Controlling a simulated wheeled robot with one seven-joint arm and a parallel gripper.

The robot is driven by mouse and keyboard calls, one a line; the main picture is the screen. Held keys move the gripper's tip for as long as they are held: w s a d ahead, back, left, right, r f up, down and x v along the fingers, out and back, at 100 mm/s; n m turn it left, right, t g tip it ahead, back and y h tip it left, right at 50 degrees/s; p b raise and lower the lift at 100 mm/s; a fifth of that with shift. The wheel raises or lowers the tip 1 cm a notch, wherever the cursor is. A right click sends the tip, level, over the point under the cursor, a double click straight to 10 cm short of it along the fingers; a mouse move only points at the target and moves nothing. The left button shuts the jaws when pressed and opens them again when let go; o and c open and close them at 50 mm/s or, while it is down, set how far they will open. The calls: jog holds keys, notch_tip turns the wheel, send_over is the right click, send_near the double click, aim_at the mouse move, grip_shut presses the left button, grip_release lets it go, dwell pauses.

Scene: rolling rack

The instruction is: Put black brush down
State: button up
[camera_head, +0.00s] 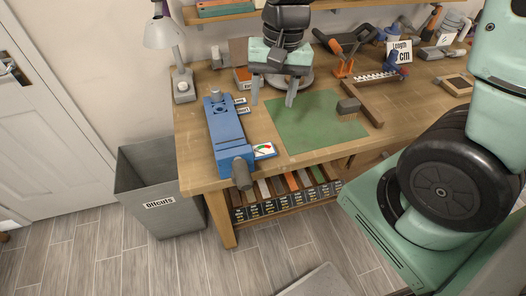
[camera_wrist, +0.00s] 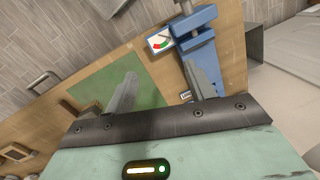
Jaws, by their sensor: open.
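My gripper (camera_head: 273,94) is open and empty above the workbench, near the back left corner of the green mat (camera_head: 312,128). In the wrist view its fingers (camera_wrist: 160,75) are spread apart with nothing between them. A dark grey block-like thing (camera_head: 348,105) lies at the mat's right edge, well to the right of my gripper; it also shows in the wrist view (camera_wrist: 90,111). It may be the black brush, but it is too small to tell. No other clear brush shows.
A blue vise (camera_head: 225,135) stands at the bench's left front, beside a gauge card (camera_head: 264,151). A lamp (camera_head: 184,85) stands at the back left. A brown square-shaped tool (camera_head: 366,105) and other tools lie right. The mat's middle is clear. A grey Offcuts bin (camera_head: 150,175) stands left of the bench.

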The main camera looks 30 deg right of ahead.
jog(key=s+a+r+n, duration=0.2)
jog(key=s+a+n, duration=0.9)
jog(key=s+n, duration=0.2)
jog(key=shift+s+a+r+h, duration=0.25)
jog(key=shift+s+h, duration=0.15)
jog(key=shift+s, duration=0.55)
jog(key=shift+f, duration=0.1)
jog(key=shift+f, duration=0.1)
jog(key=shift+o, duration=0.5)
